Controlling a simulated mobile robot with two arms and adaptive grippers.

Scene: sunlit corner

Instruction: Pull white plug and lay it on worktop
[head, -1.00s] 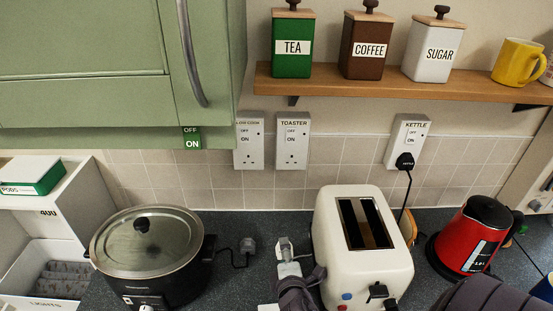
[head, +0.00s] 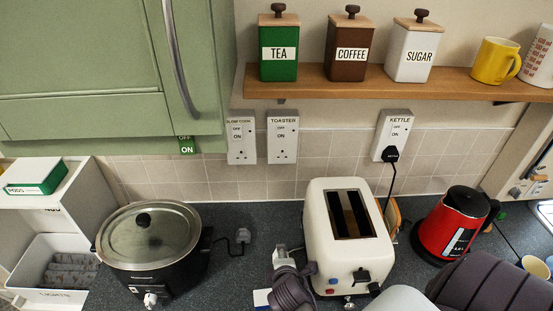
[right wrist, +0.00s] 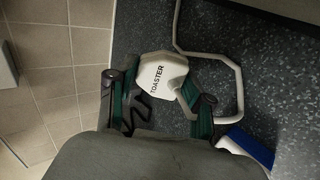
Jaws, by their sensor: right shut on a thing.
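The white plug (head: 281,258), labelled TOASTER, is in my right gripper (head: 288,278), left of the cream toaster (head: 318,258). In the right wrist view the plug (right wrist: 160,75) sits between the two fingers (right wrist: 163,105), and its pale cord loops over the dark speckled worktop (right wrist: 225,28). The gripper is shut on it. I cannot tell whether the plug touches the worktop. The toaster socket (head: 282,140) on the wall is empty. My left gripper is not in view.
A blue-and-white item (right wrist: 247,148) lies near the gripper. Worktop behind the gripper is clear.

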